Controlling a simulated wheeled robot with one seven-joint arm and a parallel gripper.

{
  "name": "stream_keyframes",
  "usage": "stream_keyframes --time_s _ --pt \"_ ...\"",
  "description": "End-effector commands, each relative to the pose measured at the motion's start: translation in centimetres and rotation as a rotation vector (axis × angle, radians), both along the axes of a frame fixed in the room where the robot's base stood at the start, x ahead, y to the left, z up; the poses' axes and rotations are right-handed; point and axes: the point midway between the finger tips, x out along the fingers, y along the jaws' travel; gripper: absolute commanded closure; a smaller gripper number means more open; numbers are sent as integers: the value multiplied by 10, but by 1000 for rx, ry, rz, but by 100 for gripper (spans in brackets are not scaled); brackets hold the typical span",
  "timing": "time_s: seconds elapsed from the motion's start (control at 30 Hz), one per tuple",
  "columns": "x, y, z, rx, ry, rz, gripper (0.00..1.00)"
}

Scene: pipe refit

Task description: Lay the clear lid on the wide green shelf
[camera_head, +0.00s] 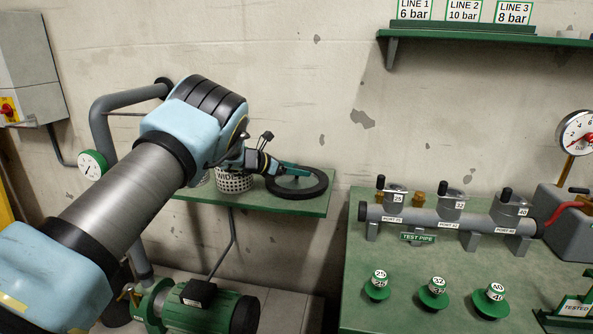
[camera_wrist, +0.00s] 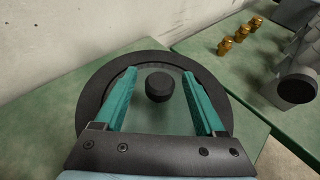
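The clear lid (camera_wrist: 172,72) has a see-through middle, a dark round rim and a black knob (camera_wrist: 158,87) at its centre. It lies flat on the green wall shelf (camera_head: 316,208), near the shelf's right end. In the head view its dark rim (camera_head: 297,194) shows, partly covered by my gripper (camera_head: 305,172). My gripper (camera_wrist: 160,78) is open over the lid. Its two teal fingers stand wide apart, with the knob between them in the picture and a gap on each side. Nothing is held. The exact height of the fingertips over the lid cannot be told.
A perforated white basket (camera_head: 233,181) stands on the shelf left of the lid, partly behind my arm. A green bench (camera_head: 385,255) with a test pipe (camera_head: 420,218) and several green plugs is to the right. A higher green shelf (camera_head: 470,38) bears pressure signs. A pump (camera_head: 205,307) sits below.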

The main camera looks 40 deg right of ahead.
Motion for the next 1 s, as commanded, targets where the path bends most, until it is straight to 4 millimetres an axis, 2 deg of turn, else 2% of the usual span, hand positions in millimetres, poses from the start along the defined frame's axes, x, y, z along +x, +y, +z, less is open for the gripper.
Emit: stream_keyframes --time_s 0.23,0.33,0.8,1.0 --pt "0 0 2 0 0 0 28" --pt "3 8 4 0 1 1 28" --pt "20 89 38 -1 -1 2 28" --pt "24 106 45 0 1 1 28"
